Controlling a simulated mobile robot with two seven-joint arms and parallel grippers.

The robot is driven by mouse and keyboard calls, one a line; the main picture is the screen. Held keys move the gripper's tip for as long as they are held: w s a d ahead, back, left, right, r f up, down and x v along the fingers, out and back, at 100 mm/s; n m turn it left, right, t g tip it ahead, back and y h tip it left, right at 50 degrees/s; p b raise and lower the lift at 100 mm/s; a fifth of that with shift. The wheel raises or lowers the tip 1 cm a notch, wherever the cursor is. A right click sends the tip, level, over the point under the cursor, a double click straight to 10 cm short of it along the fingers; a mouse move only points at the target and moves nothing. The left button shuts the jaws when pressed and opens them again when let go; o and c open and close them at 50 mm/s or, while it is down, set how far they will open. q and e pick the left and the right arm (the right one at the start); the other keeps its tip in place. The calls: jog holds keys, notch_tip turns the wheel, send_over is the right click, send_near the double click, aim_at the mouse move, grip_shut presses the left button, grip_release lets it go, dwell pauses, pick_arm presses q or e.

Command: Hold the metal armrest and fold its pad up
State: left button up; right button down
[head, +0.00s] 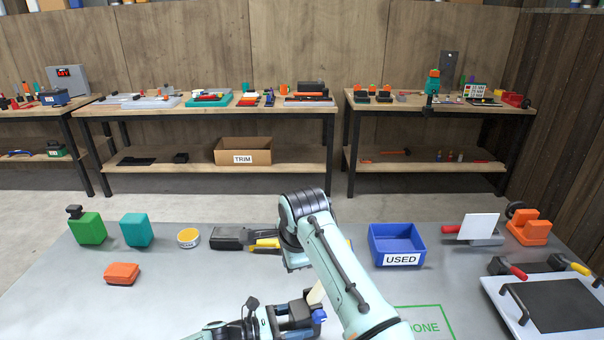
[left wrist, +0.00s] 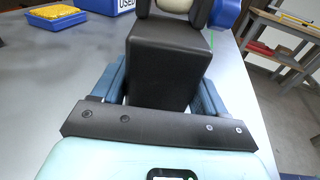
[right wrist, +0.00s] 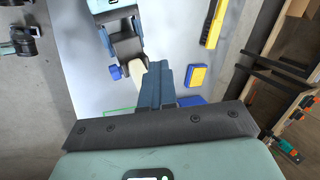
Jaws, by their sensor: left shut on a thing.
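The armrest shows as a dark block in the left wrist view (left wrist: 168,60), with a cream pad (left wrist: 174,5) between dark brackets at its far end. In the head view the pad (head: 315,293) sits beside a blue knob (head: 319,315). My left gripper (left wrist: 158,88) is shut on the dark block, one blue finger on each side. My right gripper (right wrist: 161,68) has its blue fingers together, with nothing seen between them. Its tips are close beside the cream pad (right wrist: 138,66); I cannot tell whether they touch. In the head view my right arm hides them.
A blue USED bin (head: 397,258) stands right of my right arm, and a green DONE outline (head: 425,318) is on the grey table. Several blocks stand at the left. A black-topped tray (head: 555,305) is at the right. The front left of the table is clear.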

jog(key=shift+a, duration=0.1)
dwell(0.3)
jog(key=shift+s+a+r, duration=0.25)
jog(key=shift+a+r, duration=0.15)
jog(key=shift+a, duration=0.3)
jog(key=shift+a, duration=0.1)
jog(key=shift+s+a+r, duration=0.25)
jog(key=shift+a+r, duration=0.1)
jog(key=shift+a, duration=0.3)
jog(key=c, duration=1.8)
grip_release()
jog(key=o, duration=1.3)
